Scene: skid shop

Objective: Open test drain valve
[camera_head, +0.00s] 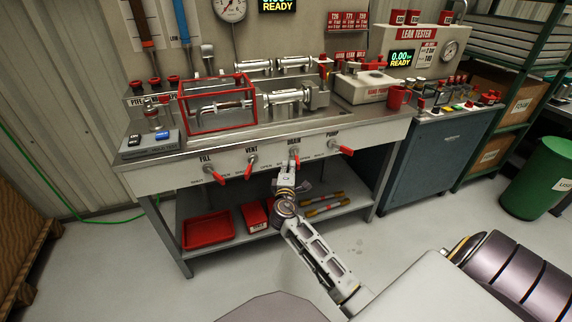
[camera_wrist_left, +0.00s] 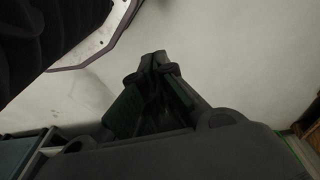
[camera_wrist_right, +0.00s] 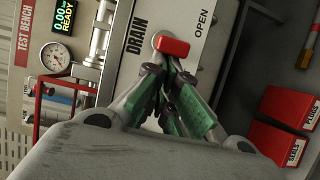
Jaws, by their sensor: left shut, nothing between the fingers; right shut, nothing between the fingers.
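The test bench (camera_head: 130,183) has a front panel with valves marked FILL, VENT, DRAIN and PUMP. The drain valve handle (camera_wrist_right: 171,46) shows its red end just beyond my right gripper (camera_wrist_right: 160,65) in the right wrist view. The word OPEN is beside it. In the head view my right gripper (camera_head: 292,168) is at the DRAIN valve and partly hides its handle (camera_head: 296,154). Its fingers are shut and empty; I cannot tell whether they touch the handle. My left gripper (camera_wrist_left: 158,62) is shut and empty over bare floor in the left wrist view.
The fill handle (camera_head: 215,174), vent handle (camera_head: 250,167) and pump handle (camera_head: 343,149) flank the drain valve. The lower shelf holds a red tray (camera_head: 207,230) and red boxes (camera_head: 254,216). A blue cabinet (camera_head: 432,150) stands right of the bench. The floor in front is clear.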

